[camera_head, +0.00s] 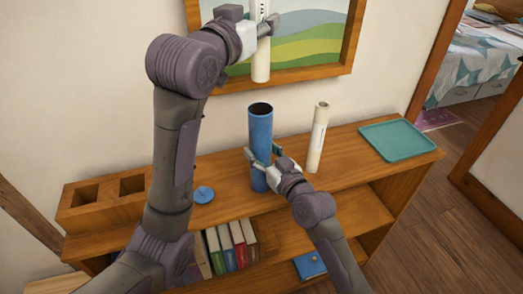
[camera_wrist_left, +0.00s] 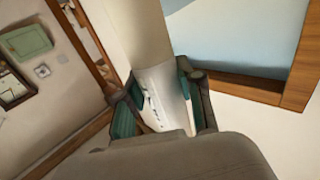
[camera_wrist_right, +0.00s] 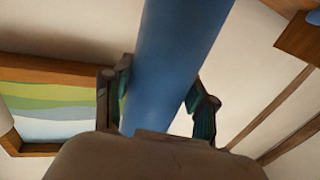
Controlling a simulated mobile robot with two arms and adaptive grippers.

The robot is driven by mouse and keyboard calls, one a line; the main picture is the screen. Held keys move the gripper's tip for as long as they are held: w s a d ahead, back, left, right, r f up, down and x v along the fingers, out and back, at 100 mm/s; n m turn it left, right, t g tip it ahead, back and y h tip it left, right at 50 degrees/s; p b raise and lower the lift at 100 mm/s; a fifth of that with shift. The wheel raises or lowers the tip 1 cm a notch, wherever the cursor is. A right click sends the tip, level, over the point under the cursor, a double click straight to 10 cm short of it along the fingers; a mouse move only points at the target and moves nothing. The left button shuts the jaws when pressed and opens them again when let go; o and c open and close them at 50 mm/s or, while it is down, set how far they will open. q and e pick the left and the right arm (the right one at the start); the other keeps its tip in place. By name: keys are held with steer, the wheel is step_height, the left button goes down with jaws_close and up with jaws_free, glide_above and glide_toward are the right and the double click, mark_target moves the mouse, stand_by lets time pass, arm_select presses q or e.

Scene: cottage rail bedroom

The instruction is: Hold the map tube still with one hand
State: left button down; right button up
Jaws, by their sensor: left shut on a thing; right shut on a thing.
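The map tube (camera_head: 261,130) is a blue cylinder standing upright on the wooden shelf top, its dark open end up. My right gripper (camera_head: 264,153) is shut around its lower middle; the blue wall also fills the middle of the right wrist view (camera_wrist_right: 170,60). My left gripper (camera_head: 256,27) is shut on a cream rolled map (camera_head: 261,68), held upright in the air above the tube. The rolled map and its printed label show in the left wrist view (camera_wrist_left: 160,95). Its top is cut off in the head view. A round blue cap (camera_head: 204,194) lies on the shelf left of the tube.
A second cream roll (camera_head: 318,140) stands right of the tube. A teal tray (camera_head: 397,140) lies at the right end. A wooden two-hole block (camera_head: 105,199) is at the left. Books (camera_head: 231,248) and a blue item (camera_head: 310,265) sit below. A framed picture (camera_head: 310,45) hangs behind.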

mark_target(260, 80)
arm_select(q)
steer(key=shift+f, duration=5.8)
steer(key=c, duration=0.7)
jaws_free()
steer(key=shift+o, duration=0.2)
steer(key=v, duration=1.2)
arm_select(e)
steer(key=o, duration=1.3)
